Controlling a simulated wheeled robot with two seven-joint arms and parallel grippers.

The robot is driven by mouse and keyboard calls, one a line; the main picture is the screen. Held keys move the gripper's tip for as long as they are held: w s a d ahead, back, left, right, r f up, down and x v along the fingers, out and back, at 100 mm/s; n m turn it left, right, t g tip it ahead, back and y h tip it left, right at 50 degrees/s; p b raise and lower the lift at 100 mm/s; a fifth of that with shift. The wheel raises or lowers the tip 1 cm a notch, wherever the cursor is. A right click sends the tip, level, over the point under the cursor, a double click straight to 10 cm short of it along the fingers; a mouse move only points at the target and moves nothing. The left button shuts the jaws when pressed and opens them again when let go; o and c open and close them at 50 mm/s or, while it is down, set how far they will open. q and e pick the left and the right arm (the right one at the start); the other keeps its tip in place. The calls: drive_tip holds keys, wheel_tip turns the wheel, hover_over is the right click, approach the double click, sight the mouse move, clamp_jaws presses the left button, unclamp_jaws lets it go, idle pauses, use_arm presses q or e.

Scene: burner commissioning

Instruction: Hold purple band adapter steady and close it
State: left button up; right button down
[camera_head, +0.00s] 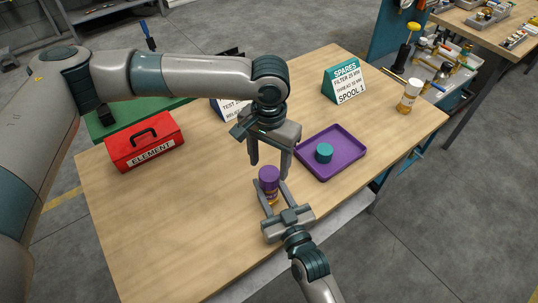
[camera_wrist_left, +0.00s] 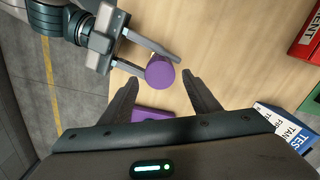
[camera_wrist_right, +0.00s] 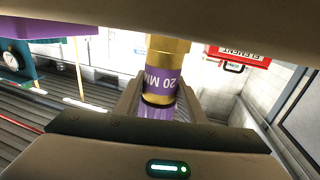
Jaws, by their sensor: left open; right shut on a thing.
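The purple band adapter (camera_head: 269,186) stands upright near the table's front, a brass body with a purple top. In the right wrist view its purple band (camera_wrist_right: 162,88) reads "20 MM". My right gripper (camera_head: 274,196) is shut on its body from the front. My left gripper (camera_head: 270,172) points down with open, empty fingers just above and around the purple top. In the left wrist view the purple top (camera_wrist_left: 160,72) lies between and beyond the open fingertips, apart from them.
A purple tray (camera_head: 352,167) holding a teal cap (camera_head: 324,153) is right of the grippers. A red ELEMENT box (camera_head: 145,143) is left. A SPARES sign (camera_head: 342,81) and a brass fitting with a white top (camera_head: 409,95) stand at the back right.

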sight(269, 173)
use_arm(q)
drive_tip(key=shift+f, duration=2.6)
drive_tip(key=c, duration=1.1)
drive_tip(key=m, duration=1.4)
drive_tip(key=shift+m, duration=0.3)
drive_tip(key=o, duration=1.3)
drive_tip(key=shift+r, duration=0.1)
